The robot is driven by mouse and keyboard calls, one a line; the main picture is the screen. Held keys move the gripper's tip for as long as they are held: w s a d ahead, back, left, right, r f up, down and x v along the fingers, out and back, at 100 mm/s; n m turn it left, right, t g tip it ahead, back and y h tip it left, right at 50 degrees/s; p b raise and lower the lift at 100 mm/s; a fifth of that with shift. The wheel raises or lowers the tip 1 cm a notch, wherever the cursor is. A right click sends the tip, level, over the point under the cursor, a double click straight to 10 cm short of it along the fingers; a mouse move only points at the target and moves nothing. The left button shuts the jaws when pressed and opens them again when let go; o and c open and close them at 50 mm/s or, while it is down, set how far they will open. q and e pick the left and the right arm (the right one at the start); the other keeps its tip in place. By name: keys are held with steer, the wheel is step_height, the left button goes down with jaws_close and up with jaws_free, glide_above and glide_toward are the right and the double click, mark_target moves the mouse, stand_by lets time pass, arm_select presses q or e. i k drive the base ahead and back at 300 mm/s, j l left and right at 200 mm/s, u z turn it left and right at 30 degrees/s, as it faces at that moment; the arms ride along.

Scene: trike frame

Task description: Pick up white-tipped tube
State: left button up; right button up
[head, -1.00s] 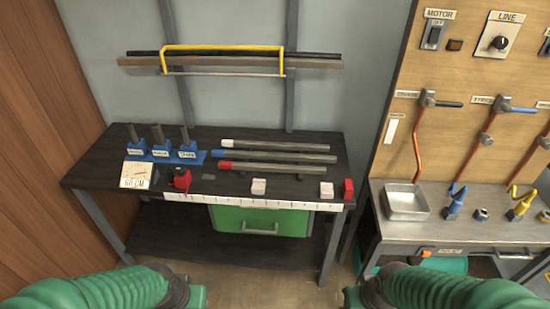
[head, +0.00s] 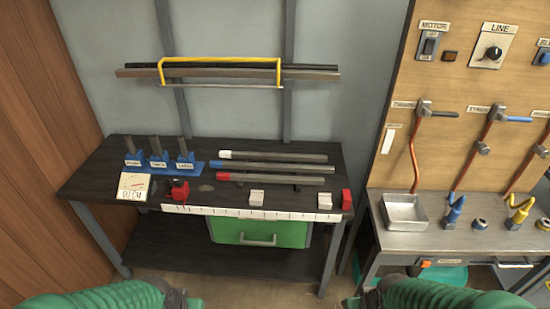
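The white-tipped tube (head: 278,156) lies on the dark workbench (head: 110,197), its white end (head: 225,154) to the left. It is the rearmost of three grey tubes lying side by side. The middle tube (head: 270,167) has a blue tip, and the front tube (head: 280,179) has a red tip. Only parts of my two green arms show at the bottom left and bottom right. Neither gripper's fingers can be seen, and nothing touches the tubes.
A blue holder (head: 165,165) with upright posts, a red tool (head: 180,190), white blocks (head: 256,197) and a red block (head: 347,199) sit on the bench. A white ruler strip (head: 250,213) runs along its front. A metal bench with a tray (head: 404,212) stands at right.

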mark_target(222, 154)
steer(key=i+j, duration=0.1)
steer(key=i, duration=0.55)
steer(key=i+j+z, duration=0.1)
steer(key=i, duration=0.5)
steer(key=i+j, duration=0.15)
steer(key=i, duration=0.5)
steer(key=l+z, duration=0.05)
